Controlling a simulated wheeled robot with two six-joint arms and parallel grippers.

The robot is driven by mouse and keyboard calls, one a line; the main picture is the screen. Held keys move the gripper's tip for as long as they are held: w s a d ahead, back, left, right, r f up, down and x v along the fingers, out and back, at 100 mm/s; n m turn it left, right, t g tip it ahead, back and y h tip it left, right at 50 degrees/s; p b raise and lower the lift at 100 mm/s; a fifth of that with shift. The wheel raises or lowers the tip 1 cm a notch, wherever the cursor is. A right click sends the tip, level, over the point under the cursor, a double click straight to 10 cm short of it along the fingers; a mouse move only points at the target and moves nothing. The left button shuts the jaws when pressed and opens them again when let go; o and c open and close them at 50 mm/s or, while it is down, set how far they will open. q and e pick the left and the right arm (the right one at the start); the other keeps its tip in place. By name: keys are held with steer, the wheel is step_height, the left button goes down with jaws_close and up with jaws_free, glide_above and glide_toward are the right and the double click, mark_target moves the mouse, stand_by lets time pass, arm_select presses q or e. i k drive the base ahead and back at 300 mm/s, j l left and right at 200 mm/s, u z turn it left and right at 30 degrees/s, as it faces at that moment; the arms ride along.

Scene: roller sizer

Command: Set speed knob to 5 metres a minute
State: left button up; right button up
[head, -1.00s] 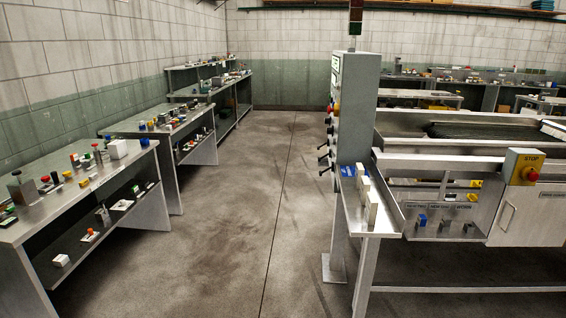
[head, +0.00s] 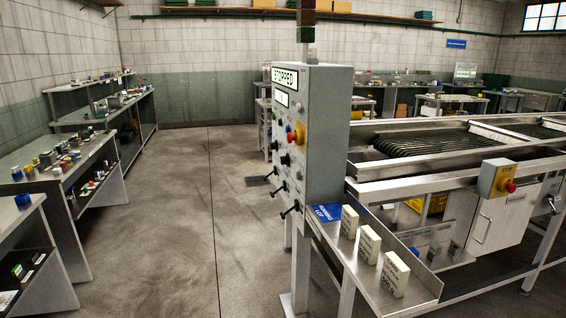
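A grey control cabinet (head: 325,135) stands right of the picture's middle, its narrow control face turned to the left and seen at a slant. A display on it reads STOPPED (head: 285,77), with a smaller display (head: 281,98) below it. Dark knobs (head: 285,160), coloured buttons and several black levers (head: 289,209) show on this face. I cannot tell which one is the speed knob, or its setting. Neither of my grippers is in view.
A metal shelf (head: 420,287) with white blocks (head: 394,273) and a blue card (head: 327,213) juts out by the cabinet. The roller machine (head: 435,143) is behind. Cluttered benches (head: 70,165) line the left; the floor (head: 190,240) between is clear.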

mark_target(284, 160)
steer(key=i+j+z, duration=0.15)
steer(key=z, duration=0.25)
steer(key=i+j+z, duration=0.2)
steer(key=z, duration=0.25)
